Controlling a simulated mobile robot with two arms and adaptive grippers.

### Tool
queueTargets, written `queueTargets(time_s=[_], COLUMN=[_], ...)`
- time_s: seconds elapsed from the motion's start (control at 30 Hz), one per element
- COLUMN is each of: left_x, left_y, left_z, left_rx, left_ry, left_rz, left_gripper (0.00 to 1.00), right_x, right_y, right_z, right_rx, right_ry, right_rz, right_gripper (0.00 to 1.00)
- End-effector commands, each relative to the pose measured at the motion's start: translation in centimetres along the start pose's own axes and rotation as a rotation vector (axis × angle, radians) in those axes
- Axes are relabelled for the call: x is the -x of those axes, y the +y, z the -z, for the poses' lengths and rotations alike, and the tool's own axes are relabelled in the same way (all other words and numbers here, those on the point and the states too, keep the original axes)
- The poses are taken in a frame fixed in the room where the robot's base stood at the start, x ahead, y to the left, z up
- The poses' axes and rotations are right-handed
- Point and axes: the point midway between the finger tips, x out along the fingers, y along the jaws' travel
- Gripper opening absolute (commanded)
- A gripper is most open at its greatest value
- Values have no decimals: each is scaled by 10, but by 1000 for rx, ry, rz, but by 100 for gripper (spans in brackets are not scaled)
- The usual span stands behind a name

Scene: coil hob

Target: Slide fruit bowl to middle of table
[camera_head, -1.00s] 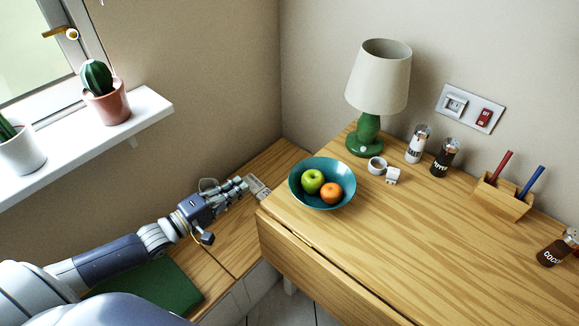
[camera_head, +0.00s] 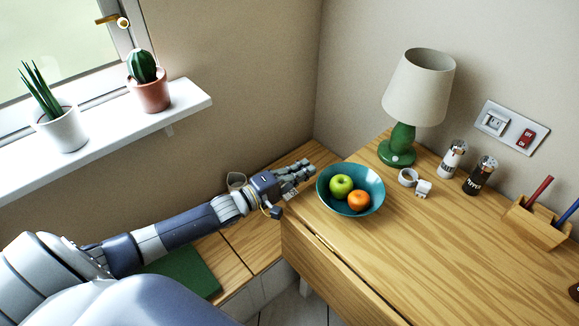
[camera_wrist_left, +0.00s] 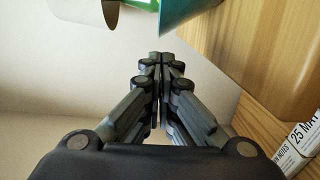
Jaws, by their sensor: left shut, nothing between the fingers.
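A teal fruit bowl (camera_head: 351,207) stands at the left end of the wooden table (camera_head: 400,250), holding a green apple (camera_head: 341,187) and an orange (camera_head: 359,200). My left gripper (camera_head: 311,170) is shut and empty, just left of the bowl near the table's left edge; it looks close to the bowl, but I cannot tell whether they touch. In the left wrist view the shut fingertips (camera_wrist_left: 160,56) point towards the bowl's teal side (camera_wrist_left: 188,14). My right gripper is not in view.
A green lamp (camera_head: 403,140) stands behind the bowl. The middle and front of the tabletop are clear.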

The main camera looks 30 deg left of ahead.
Motion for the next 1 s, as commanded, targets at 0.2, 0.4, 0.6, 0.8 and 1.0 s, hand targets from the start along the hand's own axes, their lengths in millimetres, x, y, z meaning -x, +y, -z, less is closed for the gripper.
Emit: queueTargets(time_s=[0.2,0.4,0.6,0.8,1.0], left_x=[-4,-4,-4,-15,-29], left_y=[2,1,2,6,5], left_z=[-14,-14,-18,-60,-115], left_rx=[-1,-2,0,8,7], left_ry=[2,2,1,0,1], left_rz=[-3,-2,-2,-4,-4], left_gripper=[0,0,0,0,0], right_x=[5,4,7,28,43], right_y=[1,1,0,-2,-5], right_z=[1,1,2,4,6], right_rx=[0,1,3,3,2], right_ry=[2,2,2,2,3], right_rz=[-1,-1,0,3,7], right_gripper=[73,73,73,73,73])
